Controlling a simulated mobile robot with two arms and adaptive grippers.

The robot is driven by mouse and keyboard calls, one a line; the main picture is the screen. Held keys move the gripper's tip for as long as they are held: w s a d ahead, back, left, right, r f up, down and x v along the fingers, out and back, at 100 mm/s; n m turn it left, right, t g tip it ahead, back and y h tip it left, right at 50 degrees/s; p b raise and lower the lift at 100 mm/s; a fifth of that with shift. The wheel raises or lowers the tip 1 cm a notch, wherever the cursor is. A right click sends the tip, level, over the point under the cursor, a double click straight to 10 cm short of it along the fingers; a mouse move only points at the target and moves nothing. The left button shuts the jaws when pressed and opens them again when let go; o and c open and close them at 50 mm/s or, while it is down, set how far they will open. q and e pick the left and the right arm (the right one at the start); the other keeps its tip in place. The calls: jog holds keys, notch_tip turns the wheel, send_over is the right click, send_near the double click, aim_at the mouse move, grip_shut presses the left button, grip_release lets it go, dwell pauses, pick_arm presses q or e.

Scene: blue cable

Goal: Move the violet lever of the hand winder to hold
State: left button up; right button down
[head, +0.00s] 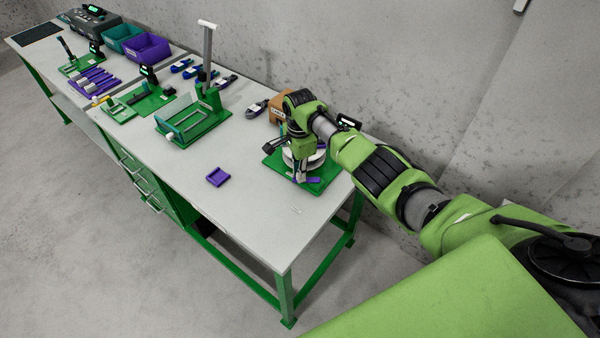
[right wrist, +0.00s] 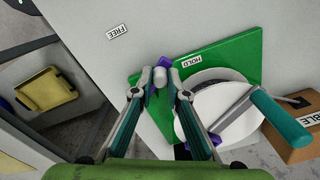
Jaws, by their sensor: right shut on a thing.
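The hand winder has a green base plate (right wrist: 222,58) and a white drum (right wrist: 208,98); in the head view its base (head: 327,177) is near the table's right end. My right gripper (right wrist: 160,78) is shut on the violet lever (right wrist: 165,61), at the plate's edge. Violet shows around the fingertips; the fingers hide the rest of the lever. The HOLD label (right wrist: 189,63) is on the plate just right of the fingertips. The FREE label (right wrist: 117,31) lies farther to the upper left. In the head view my right gripper (head: 299,176) reaches down at the winder. My left gripper is out of view.
A teal crank handle (right wrist: 281,119) stands out over the drum. A brown box (right wrist: 292,137) is beside the winder. A small violet tray (head: 217,177) lies on the table, with clear surface around it. A green stand with a tall post (head: 207,60) is farther left.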

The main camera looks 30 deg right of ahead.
jog(key=shift+w+d+m, duration=0.3)
jog(key=shift+w+m, duration=0.05)
jog(key=shift+m, duration=0.45)
jog(key=c, duration=2)
grip_release()
jog(key=shift+o, duration=0.2)
notch_tip(320, 180, up, 12)
